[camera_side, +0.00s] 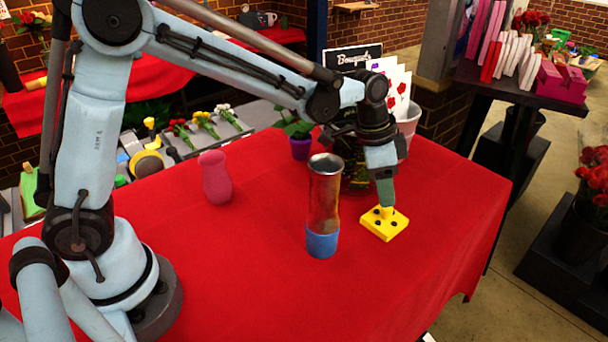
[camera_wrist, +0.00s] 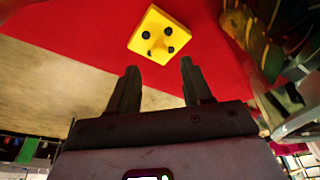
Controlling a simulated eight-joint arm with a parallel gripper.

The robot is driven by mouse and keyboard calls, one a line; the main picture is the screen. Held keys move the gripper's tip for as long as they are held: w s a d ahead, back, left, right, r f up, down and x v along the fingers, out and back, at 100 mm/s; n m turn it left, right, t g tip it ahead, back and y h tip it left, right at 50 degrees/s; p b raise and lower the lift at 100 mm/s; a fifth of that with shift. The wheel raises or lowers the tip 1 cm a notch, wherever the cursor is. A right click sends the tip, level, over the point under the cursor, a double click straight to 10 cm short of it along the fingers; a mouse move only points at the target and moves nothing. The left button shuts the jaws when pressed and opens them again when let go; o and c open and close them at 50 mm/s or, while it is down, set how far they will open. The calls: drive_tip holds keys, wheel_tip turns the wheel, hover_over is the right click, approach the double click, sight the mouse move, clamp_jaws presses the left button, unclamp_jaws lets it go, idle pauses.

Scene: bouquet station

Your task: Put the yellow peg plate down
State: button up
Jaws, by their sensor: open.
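The yellow peg plate (camera_side: 384,224) is a small square block with dark round holes and a yellow peg standing up from it. It lies on the red tablecloth right of the tall vase, near the right side of the table. My gripper (camera_side: 384,192) is directly above the plate in the side view, its fingers pointing down. In the wrist view the plate (camera_wrist: 158,35) lies beyond the fingertips, and my gripper (camera_wrist: 158,72) has its two fingers apart with nothing between them. The plate appears clear of the fingers.
A tall glass vase with a blue base (camera_side: 322,238) stands just left of the plate. A pink vase (camera_side: 215,178) stands further left. A purple plant pot (camera_side: 300,147) and a dark patterned vase (camera_side: 357,172) are behind. The front of the red tablecloth (camera_side: 250,290) is clear.

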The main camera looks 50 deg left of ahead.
drive_tip(key=v, duration=0.7)
drive_tip(key=shift+r, duration=0.2)
drive_tip(key=shift+s+a, duration=0.1)
drive_tip(key=shift+a, duration=0.05)
drive_tip(key=s+a+r+n+t+y, duration=0.1)
drive_tip(key=s+a+r+n+t, duration=0.25)
drive_tip(key=s+a, duration=0.3)
drive_tip(key=s+a+f+n, duration=0.2)
drive_tip(key=s, duration=0.2)
drive_tip(key=s+a+f+n+t+y, duration=0.1)
drive_tip(key=s+a+f+n, duration=0.1)
drive_tip(key=s+n, duration=0.1)
drive_tip(key=shift+s+a+f, duration=0.35)
drive_tip(key=shift+s+a, duration=0.05)
drive_tip(key=shift+s, duration=0.3)
